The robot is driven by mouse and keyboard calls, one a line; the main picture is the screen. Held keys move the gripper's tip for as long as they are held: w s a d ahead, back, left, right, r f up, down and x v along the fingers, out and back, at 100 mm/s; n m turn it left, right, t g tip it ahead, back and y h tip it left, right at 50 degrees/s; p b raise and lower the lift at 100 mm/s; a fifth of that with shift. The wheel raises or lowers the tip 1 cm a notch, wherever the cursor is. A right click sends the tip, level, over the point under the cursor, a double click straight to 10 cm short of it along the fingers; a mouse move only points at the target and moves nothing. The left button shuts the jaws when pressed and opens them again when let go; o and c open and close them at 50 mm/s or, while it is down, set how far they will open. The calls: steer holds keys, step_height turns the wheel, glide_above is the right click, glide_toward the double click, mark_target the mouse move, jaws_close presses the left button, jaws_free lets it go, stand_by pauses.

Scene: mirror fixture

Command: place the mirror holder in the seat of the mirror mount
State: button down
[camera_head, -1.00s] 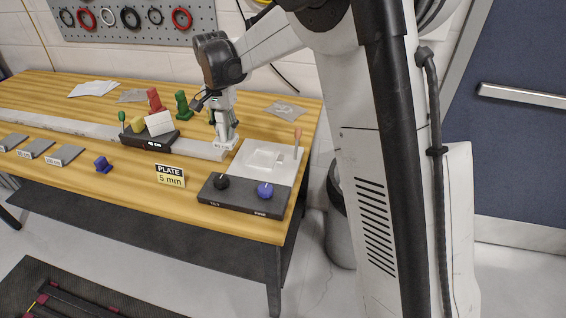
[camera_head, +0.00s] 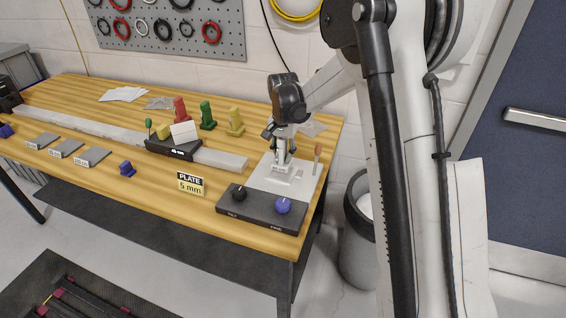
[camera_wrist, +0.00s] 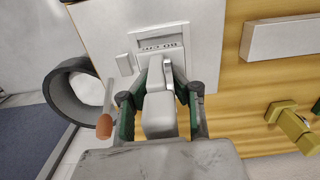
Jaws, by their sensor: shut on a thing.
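The mirror holder, a pale upright piece on a labelled foot, is between the jaws of my gripper (camera_head: 281,138) in the head view. In the wrist view my gripper (camera_wrist: 160,94) is shut on the mirror holder (camera_wrist: 160,115), with a green-lined finger on each side. The mirror mount (camera_head: 262,216) has a dark front with a black and a blue knob and a white top plate (camera_wrist: 105,25). The holder's foot (camera_wrist: 160,47) is over the seat area of that plate. I cannot tell whether it rests in the seat or hovers just above it.
An orange-handled lever (camera_head: 318,153) stands at the mount's right. A long pale rail (camera_head: 225,159) with a dark carriage (camera_head: 172,149) lies to the left. Red, green and yellow pieces (camera_head: 207,115) stand behind it. A plate sign (camera_head: 190,184) stands in front.

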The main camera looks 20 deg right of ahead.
mark_target(283, 163)
steer(key=shift+f, duration=1.65)
steer(key=shift+f, duration=0.15)
steer(key=c, duration=1.7)
jaws_free()
